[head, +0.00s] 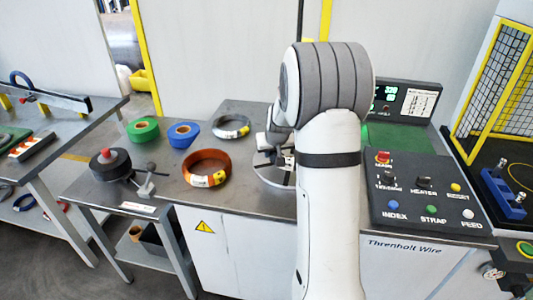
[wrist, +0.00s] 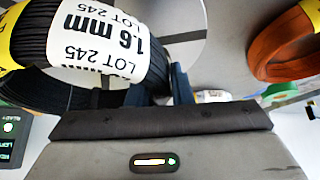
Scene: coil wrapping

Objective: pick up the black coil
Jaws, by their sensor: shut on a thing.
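The black coil (wrist: 32,42) fills the upper left of the wrist view. It carries a white label (wrist: 95,40) reading 1.6 mm, LOT 245, upside down, and yellow bands. My gripper (wrist: 160,88) is shut on the black coil at the coil's near right side, beside the label. Part of the coil runs out of the frame. In the head view my arm hides most of the gripper and the coil.
A copper coil (head: 206,168) and a grey coil (head: 231,126) lie on the bench, with blue (head: 183,135) and green (head: 143,130) tape rolls behind. A round pale plate (head: 270,177) is partly behind my arm. The control panel (head: 415,190) stands to the right.

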